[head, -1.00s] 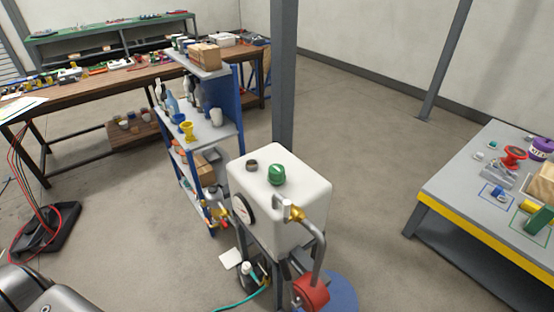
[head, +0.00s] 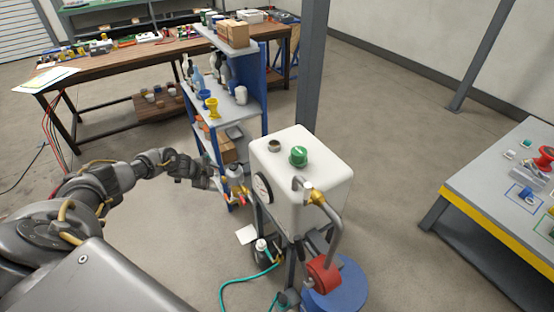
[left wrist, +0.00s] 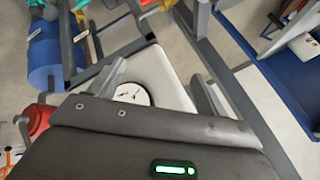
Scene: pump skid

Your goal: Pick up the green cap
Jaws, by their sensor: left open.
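The green cap (head: 298,156) sits on top of the white tank (head: 318,205) of the pump skid, beside a dark round fitting (head: 274,146). My left gripper (head: 212,178) is to the left of the tank and lower than the cap, apart from it. In the left wrist view my two fingers (left wrist: 160,82) are spread with nothing held between them. The white tank (left wrist: 158,68) and its gauge (left wrist: 130,94) show beyond them. The cap is not visible in the left wrist view. My right gripper is not in view.
A blue shelf unit (head: 250,75) stands close behind my left gripper. A pipe with a brass fitting (head: 316,197) and a red part (head: 323,275) are on the tank's right side. A teal hose (head: 232,282) lies on the floor. A grey table (head: 480,190) is at right.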

